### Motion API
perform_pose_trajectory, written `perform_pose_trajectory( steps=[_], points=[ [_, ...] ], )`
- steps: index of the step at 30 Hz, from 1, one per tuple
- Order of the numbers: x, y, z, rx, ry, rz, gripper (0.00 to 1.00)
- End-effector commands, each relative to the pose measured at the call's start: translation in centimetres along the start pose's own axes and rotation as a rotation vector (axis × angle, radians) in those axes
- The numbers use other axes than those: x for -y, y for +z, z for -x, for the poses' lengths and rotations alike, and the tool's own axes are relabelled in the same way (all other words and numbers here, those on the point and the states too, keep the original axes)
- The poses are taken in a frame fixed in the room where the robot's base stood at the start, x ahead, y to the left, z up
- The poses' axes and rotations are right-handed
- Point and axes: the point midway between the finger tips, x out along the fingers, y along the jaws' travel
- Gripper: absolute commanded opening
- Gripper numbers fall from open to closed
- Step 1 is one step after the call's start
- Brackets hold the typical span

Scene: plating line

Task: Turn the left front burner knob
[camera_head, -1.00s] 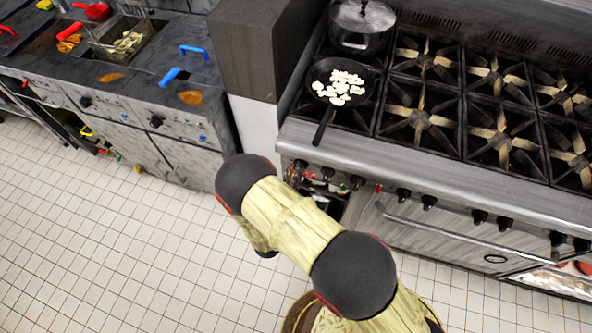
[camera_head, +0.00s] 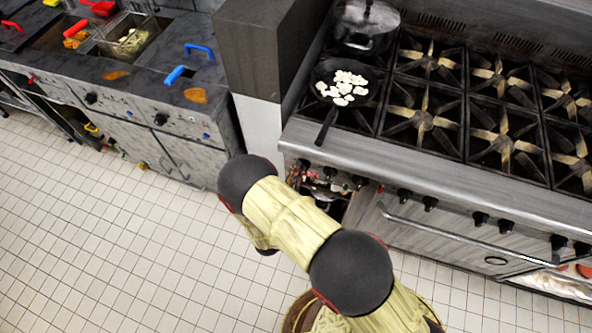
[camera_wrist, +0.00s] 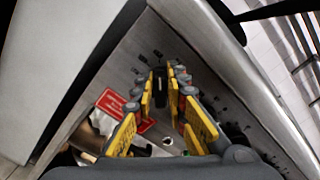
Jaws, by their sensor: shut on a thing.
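The stove's front panel carries a row of dark knobs below the cooktop edge. In the wrist view my gripper (camera_wrist: 161,92) has its yellow fingers closed on either side of a dark burner knob (camera_wrist: 160,74) on the panel. In the head view the gripper is mostly hidden behind my arm, at the left end of the knob row. A dark knob (camera_head: 303,163) shows there, but I cannot tell from this view which knob is held. The knob's pointer angle is too small to read.
A black pan (camera_head: 366,98) with white pieces sits on the left front burner, its handle overhanging the front edge. A lidded pot (camera_head: 366,27) stands behind it. An oven handle (camera_head: 450,236) runs below the knobs. The tiled floor at left is clear.

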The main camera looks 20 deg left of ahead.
Motion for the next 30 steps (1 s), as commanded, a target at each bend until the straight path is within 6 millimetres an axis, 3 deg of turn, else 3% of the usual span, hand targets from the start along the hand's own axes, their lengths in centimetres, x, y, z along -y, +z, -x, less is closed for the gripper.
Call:
perform_pose_trajectory(
  steps=[5,6,15,25,30],
  points=[
    [-0.1,0.1,0.0,0.002,0.002,-0.002,0.00],
    [-0.1,0.1,0.0,0.002,0.002,-0.002,0.16],
    [0.0,0.1,0.0,0.001,0.001,-0.002,0.33],
    [0.0,0.0,0.3,0.001,0.001,-0.001,0.33],
    [-0.1,0.1,2.2,0.002,0.004,-0.001,0.33]
  ],
)
